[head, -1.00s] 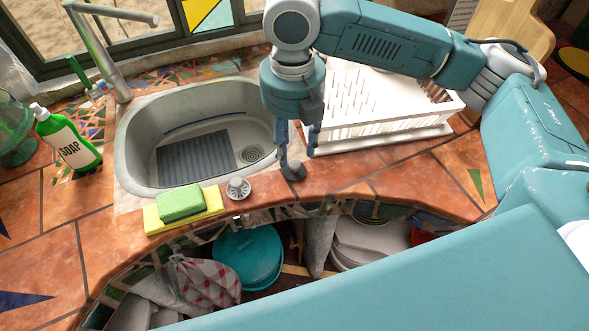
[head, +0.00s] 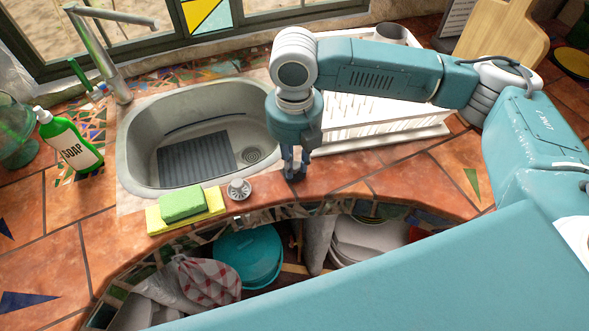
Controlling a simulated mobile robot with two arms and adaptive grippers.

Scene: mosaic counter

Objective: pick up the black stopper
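The black stopper (head: 295,174) is on the tiled counter at the right front of the sink. It is small and dark, and mostly hidden by the fingers. My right gripper (head: 295,168) points down over it, with its fingers drawn in on either side of it. It looks shut on the stopper, low at the counter; I cannot see a gap under the stopper. My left gripper is not in view.
A metal strainer (head: 239,189) stands left of the gripper. A green sponge (head: 182,204) lies on a yellow cloth (head: 158,222). The sink (head: 128,165) is left, the white dish rack (head: 345,138) behind right. A soap bottle (head: 72,143) stands far left.

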